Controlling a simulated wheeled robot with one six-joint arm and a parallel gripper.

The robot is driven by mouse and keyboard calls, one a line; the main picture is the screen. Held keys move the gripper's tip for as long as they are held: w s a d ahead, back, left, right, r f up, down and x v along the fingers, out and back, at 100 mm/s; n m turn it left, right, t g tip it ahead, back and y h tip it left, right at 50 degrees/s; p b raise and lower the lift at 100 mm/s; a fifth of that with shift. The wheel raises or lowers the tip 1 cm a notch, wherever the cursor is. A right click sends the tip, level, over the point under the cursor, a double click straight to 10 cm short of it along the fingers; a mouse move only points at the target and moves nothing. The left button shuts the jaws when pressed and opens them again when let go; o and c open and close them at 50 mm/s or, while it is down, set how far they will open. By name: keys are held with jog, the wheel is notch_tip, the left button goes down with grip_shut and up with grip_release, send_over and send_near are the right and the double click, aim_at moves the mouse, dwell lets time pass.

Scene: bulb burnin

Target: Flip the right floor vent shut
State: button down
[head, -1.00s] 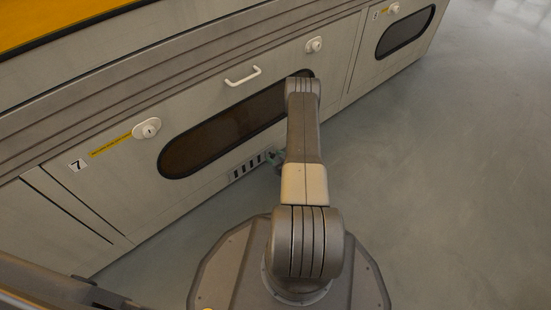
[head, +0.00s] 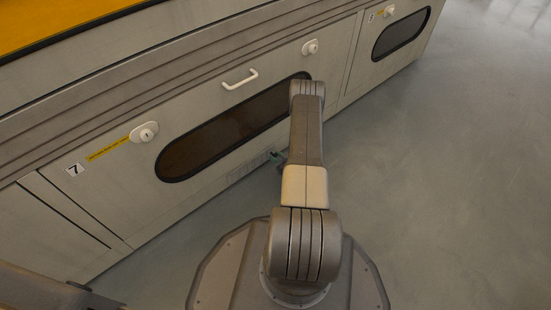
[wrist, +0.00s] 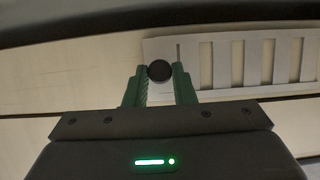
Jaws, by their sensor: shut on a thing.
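The floor vent (head: 248,168) is a slotted plate low on the cabinet front, left of my gripper in the head view. Its slots look pale grey, not dark. In the wrist view the vent plate (wrist: 228,86) spreads to the right, its slots filled with a greyish surface. A dark round knob (wrist: 160,70) is at the plate's left end. My gripper (wrist: 160,72) has green fingers shut on this knob. In the head view my gripper (head: 279,156) is small and partly hidden by my arm. Only one vent shows.
The cabinet front above has a dark oval window (head: 215,135), a white handle (head: 240,80) and round white locks (head: 143,133). A number 7 label (head: 74,170) is at the left. The grey floor (head: 440,200) to the right is clear.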

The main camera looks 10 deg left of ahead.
jog(key=c, duration=1.3)
grip_release()
jog(key=shift+w+d, duration=0.2)
jog(key=shift+w, duration=0.05)
jog(key=shift+o, duration=0.2)
jog(key=shift+s, duration=0.1)
jog(key=p+v, duration=0.5)
jog(key=v, duration=0.8)
jog(key=shift+s+d, duration=0.25)
jog(key=shift+a, duration=0.1)
jog(key=b+x, duration=0.5)
jog(key=x, duration=0.8)
jog(key=shift+w+a+f, duration=0.1)
jog(key=shift+w+a, duration=0.1)
jog(key=shift+a, duration=0.05)
jog(key=shift+s+a, duration=0.3)
jog(key=shift+s, duration=0.05)
